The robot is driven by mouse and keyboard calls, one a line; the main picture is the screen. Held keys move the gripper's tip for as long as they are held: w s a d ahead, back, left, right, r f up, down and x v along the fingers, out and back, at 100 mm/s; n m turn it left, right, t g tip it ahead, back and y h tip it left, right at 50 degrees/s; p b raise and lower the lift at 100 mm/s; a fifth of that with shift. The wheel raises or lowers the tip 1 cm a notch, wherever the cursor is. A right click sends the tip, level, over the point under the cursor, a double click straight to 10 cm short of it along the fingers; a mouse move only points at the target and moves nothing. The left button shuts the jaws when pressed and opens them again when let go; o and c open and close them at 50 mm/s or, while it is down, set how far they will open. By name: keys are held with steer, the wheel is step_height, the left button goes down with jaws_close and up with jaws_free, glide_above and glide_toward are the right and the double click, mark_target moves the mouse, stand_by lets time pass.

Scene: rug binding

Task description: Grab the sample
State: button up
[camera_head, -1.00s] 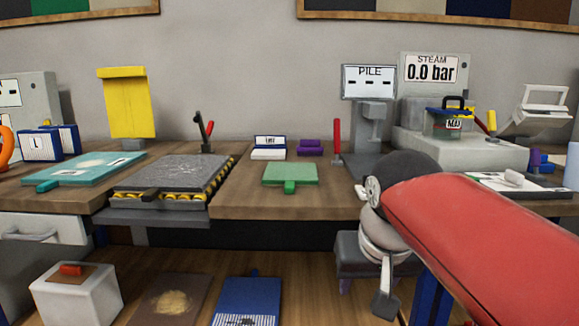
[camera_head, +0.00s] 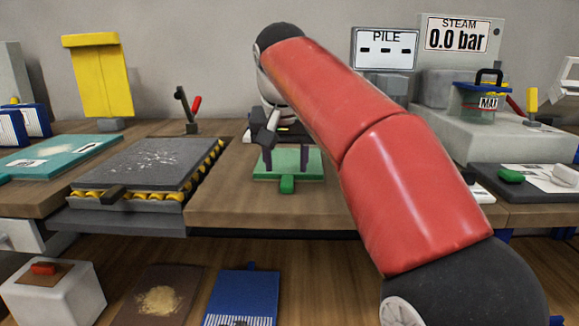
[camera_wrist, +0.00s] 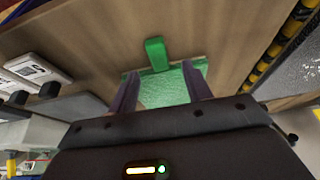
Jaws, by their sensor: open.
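A flat green sample (camera_head: 315,171) with a raised green tab (camera_head: 287,185) at its front edge lies on the wooden bench. The wrist view also shows the green sample (camera_wrist: 166,90) and its tab (camera_wrist: 156,54). My gripper (camera_head: 286,162) is over the green sample with its dark purple fingers pointing down on either side of its middle. In the wrist view my gripper (camera_wrist: 161,84) is open with only the green surface between the fingers. I cannot tell whether the fingertips touch the sample. My arm hides part of the bench behind it.
A grey plate on yellow rollers (camera_head: 150,165) stands left of the sample. A teal board (camera_head: 60,155) lies farther left. The PILE display (camera_head: 385,48) and the steam unit (camera_head: 460,60) stand at the back right. Bare wood (camera_head: 260,205) lies in front of the sample.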

mark_target(287, 179)
steer(key=x, duration=0.4)
steer(key=shift+w+b, duration=0.1)
steer(key=shift+b, duration=0.25)
jaws_close()
